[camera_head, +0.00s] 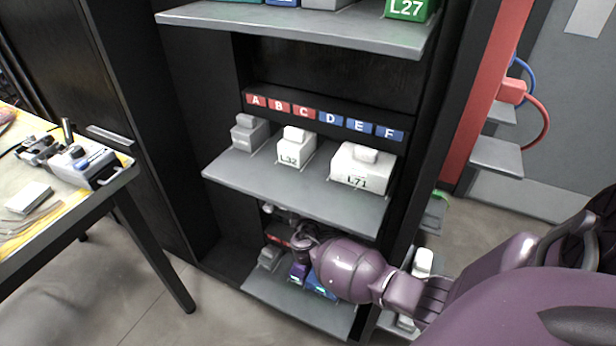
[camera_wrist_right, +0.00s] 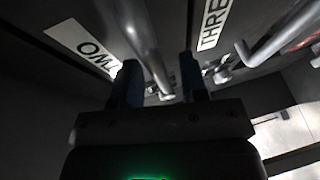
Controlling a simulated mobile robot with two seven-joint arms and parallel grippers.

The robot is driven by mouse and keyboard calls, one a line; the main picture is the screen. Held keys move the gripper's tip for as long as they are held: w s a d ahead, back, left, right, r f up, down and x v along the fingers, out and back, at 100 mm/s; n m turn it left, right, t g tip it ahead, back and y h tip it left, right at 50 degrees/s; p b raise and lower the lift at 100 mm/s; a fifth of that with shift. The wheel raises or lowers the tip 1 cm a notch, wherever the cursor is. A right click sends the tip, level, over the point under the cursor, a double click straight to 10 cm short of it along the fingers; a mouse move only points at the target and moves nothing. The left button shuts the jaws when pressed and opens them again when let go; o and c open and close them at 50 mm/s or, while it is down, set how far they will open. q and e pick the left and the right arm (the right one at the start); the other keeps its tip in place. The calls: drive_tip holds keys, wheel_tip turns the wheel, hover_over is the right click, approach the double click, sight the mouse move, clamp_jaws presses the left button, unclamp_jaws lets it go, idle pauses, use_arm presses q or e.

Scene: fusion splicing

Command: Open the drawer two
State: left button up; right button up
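In the right wrist view, a dark drawer front bears a white label (camera_wrist_right: 85,50) that appears to read TWO, turned in the picture. A grey bar handle (camera_wrist_right: 146,45) runs beside that label. My right gripper (camera_wrist_right: 158,64) is open, with its two dark fingers on either side of the handle's lower end. I cannot tell whether they touch it. In the head view my purple right arm reaches in from the right to below the middle shelf; its fingers are not clear there, and the drawer is not recognisable. My left gripper is not in view.
A label reading THREE (camera_wrist_right: 212,22) and another bar handle (camera_wrist_right: 280,36) lie right of the fingers in the wrist view. In the head view, a middle shelf (camera_head: 230,178) holds white and grey boxes above my arm. A table (camera_head: 122,176) stands at left.

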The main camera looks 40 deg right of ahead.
drive_tip(key=shift+w+d, duration=0.35)
clamp_jaws()
drive_tip(key=shift+a, duration=0.1)
